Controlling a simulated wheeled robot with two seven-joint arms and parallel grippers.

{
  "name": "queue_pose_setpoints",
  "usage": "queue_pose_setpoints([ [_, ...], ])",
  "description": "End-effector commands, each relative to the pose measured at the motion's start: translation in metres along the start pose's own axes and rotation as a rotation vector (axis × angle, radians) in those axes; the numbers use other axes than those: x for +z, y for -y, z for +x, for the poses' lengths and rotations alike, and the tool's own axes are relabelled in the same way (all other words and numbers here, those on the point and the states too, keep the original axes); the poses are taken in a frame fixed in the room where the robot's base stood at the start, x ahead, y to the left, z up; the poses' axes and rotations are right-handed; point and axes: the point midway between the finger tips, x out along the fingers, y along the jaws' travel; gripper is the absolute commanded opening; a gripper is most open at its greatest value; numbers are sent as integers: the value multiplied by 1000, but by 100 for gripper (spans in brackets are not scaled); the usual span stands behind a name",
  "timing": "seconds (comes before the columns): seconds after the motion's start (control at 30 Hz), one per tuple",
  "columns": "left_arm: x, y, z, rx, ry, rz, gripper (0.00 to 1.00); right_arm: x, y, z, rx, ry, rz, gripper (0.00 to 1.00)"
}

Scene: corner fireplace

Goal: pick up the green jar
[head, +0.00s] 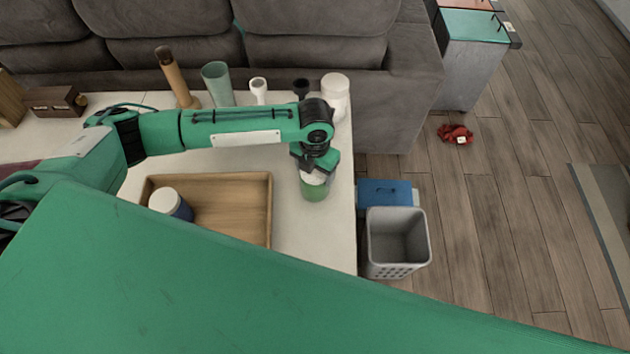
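The green jar (315,190) with a white lid stands near the right edge of the white table (312,245). My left gripper (314,170) is directly above the jar, pointing down, with its fingers at the lid. The fingers are small and partly hidden by the wrist, so I cannot tell whether they are closed on the lid or only around it. My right gripper is not in view.
A wooden tray (262,190) on the table holds a jar with a white lid (163,200). A teal cup (217,85), a wooden pepper mill (174,75) and a white canister (335,88) stand along the back. A grey bin (397,259) is on the floor right of the table.

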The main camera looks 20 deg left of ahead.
Motion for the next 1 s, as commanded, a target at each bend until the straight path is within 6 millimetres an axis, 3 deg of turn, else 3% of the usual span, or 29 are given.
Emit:
queue_pose_setpoints([
  [0.1,0,0,-1,0,1,0,27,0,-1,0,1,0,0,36],
  [0.37,1,0,-2,0,2,0,27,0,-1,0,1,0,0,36],
  [0.57,1,0,-18,-1,3,0,27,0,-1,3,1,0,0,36],
  [0.77,2,0,-60,-1,7,2,27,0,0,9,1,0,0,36],
  [1.0,2,0,-131,-1,7,0,27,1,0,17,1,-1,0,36],
])
